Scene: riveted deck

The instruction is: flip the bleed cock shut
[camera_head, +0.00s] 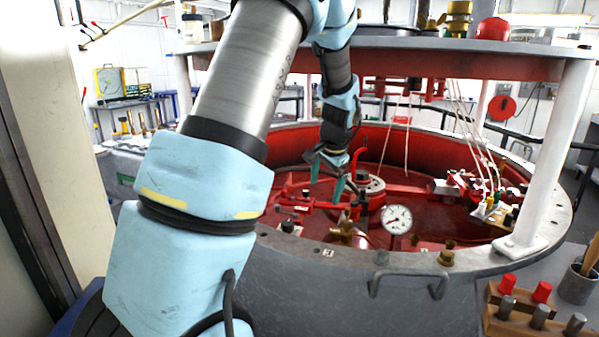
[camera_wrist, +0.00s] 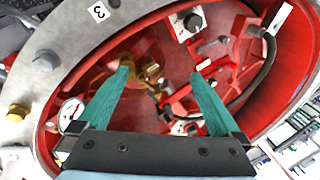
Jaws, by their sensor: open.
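A brass fitting, which looks like the bleed cock (camera_head: 345,231), stands inside the red well near the front rim, left of the pressure gauge (camera_head: 397,219). In the wrist view the brass cock (camera_wrist: 149,72) shows beyond my left fingertip, which hides part of it. I cannot tell which way its lever points. My gripper (camera_head: 326,184) has two teal fingers spread apart with nothing between them. It hangs over the well, above and behind the cock in the head view. In the wrist view the open gripper (camera_wrist: 161,76) frames the cock and red parts below.
A red upper ring (camera_head: 450,62) on white posts (camera_head: 558,150) overhangs the well. Thin pale lines hang at right. A wooden rack (camera_head: 530,312) stands front right.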

